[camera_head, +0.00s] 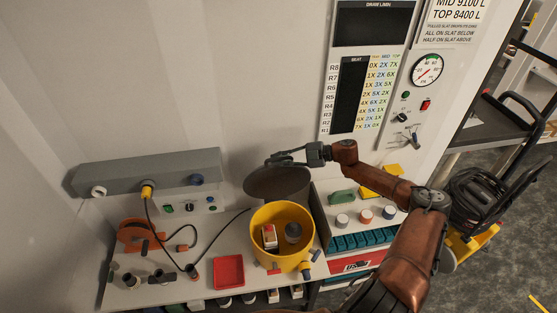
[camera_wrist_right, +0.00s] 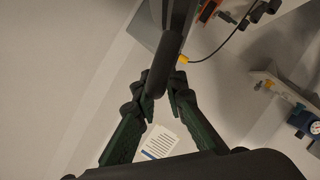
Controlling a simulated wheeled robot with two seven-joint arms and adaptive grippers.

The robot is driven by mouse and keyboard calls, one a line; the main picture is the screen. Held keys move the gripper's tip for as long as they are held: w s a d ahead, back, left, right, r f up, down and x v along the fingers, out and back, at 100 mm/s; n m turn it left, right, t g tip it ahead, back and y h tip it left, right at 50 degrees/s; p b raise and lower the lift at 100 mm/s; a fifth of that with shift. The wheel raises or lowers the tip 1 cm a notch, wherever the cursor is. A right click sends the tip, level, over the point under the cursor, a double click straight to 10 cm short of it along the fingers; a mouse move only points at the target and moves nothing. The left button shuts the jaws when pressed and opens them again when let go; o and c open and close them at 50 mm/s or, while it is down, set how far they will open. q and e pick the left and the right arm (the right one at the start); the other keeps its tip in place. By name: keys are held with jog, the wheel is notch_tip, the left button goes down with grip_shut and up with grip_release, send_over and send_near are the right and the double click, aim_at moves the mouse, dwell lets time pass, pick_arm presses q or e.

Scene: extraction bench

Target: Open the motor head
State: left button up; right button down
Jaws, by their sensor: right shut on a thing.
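The motor head, a dark brown round lid (camera_head: 277,182), is raised and tilted above the back of a yellow tub (camera_head: 262,262). The tub's top is open; a small red-and-white block (camera_head: 269,236) and a grey cylinder (camera_head: 292,232) show inside. My right gripper (camera_head: 288,158) is at the lid's upper edge. In the right wrist view its fingers (camera_wrist_right: 168,94) are shut on a dark bar (camera_wrist_right: 158,78) that belongs to the lid. My left gripper is not in view.
A grey wall box (camera_head: 145,174) with a yellow plug and black cable is left of the lid. A red tray (camera_head: 229,272) lies left of the tub. An organiser with several jars (camera_head: 365,216) stands right. A gauge panel (camera_head: 428,70) is on the wall.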

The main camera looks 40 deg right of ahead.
jog(key=c, duration=2)
grip_release()
jog(key=shift+o, duration=0.2)
jog(key=shift+s+d, duration=0.1)
jog(key=v, duration=1.1)
jog(key=shift+s+d, duration=0.25)
jog(key=shift+d, duration=0.05)
jog(key=shift+r, duration=0.15)
